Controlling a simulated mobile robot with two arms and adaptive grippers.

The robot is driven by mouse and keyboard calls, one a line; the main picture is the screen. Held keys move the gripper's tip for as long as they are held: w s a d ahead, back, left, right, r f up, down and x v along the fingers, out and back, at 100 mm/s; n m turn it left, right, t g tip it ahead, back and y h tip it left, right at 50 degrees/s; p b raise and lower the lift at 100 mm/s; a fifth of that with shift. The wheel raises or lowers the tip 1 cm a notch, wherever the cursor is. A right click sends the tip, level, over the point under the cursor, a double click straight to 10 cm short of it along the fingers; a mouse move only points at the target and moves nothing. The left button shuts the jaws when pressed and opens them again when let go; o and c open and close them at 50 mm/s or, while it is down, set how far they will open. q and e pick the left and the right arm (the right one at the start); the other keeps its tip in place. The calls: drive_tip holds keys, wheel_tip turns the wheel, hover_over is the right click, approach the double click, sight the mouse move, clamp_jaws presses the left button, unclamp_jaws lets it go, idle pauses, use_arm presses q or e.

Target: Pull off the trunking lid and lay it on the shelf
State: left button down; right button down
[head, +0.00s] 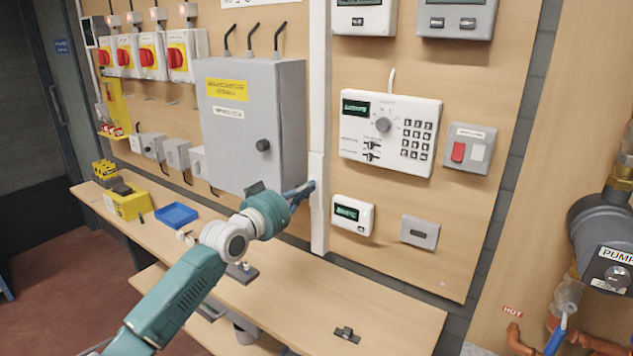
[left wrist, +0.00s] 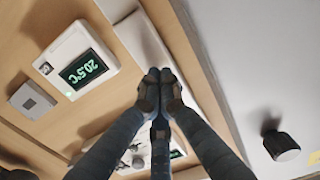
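The white trunking (head: 318,70) runs down the board, right of the grey cabinet. Its lid (head: 319,225) is the slightly wider lower length, upright against the board, ending above the shelf. My left gripper (head: 309,188) reaches the lid's upper half from the left. In the left wrist view its fingertips (left wrist: 160,82) come together at the white lid (left wrist: 143,40); the part pinched between them is hidden. The wooden shelf (head: 390,312) runs below the board. My right gripper is not in view.
The grey cabinet (head: 250,130) with a black knob stands out close left of my gripper. A small thermostat (head: 352,214) sits right of the lid. A blue tray (head: 176,215) and a dark small part (head: 347,334) lie on the shelf; its right front is mostly clear.

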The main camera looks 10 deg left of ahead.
use_arm(q)
drive_tip(key=shift+s+a, duration=0.1)
drive_tip(key=shift+s, duration=0.35)
drive_tip(key=c, duration=2.5)
unclamp_jaws()
drive_tip(key=o, duration=0.5)
